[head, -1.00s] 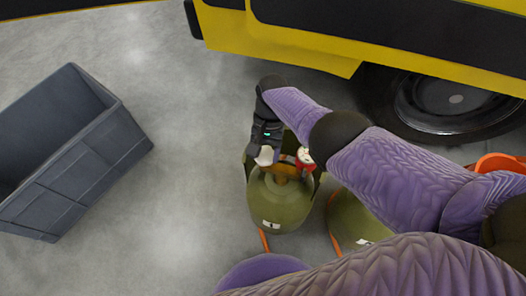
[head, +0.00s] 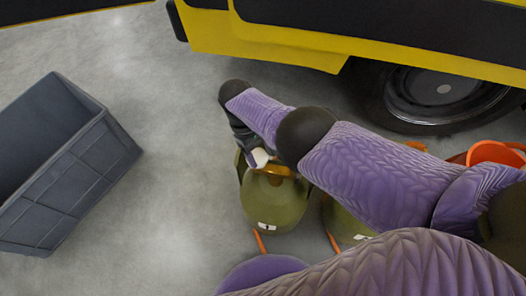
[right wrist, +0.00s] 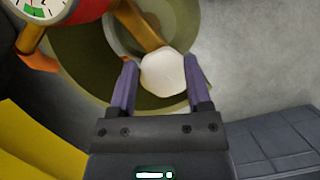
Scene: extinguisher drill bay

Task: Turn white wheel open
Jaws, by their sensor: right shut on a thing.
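The white wheel (right wrist: 163,74) sits at the end of a brass stem (right wrist: 142,30) on an olive green cylinder (head: 272,207). The white wheel also shows small in the head view (head: 260,158). In the right wrist view the purple fingers of my right gripper (right wrist: 160,66) lie on either side of the wheel, and the gripper is shut on it. A white dial gauge (right wrist: 38,12) and a red body (right wrist: 88,10) are beside the stem. In the head view my right arm hides the gauge and most of the cylinder's top. My left gripper is not in view.
A second green cylinder (head: 343,217) stands close on the right, partly behind my arm. A grey bin (head: 118,150) stands on the left. A yellow and black vehicle (head: 265,42) with a tyre (head: 440,95) is behind. The floor between bin and cylinder is clear.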

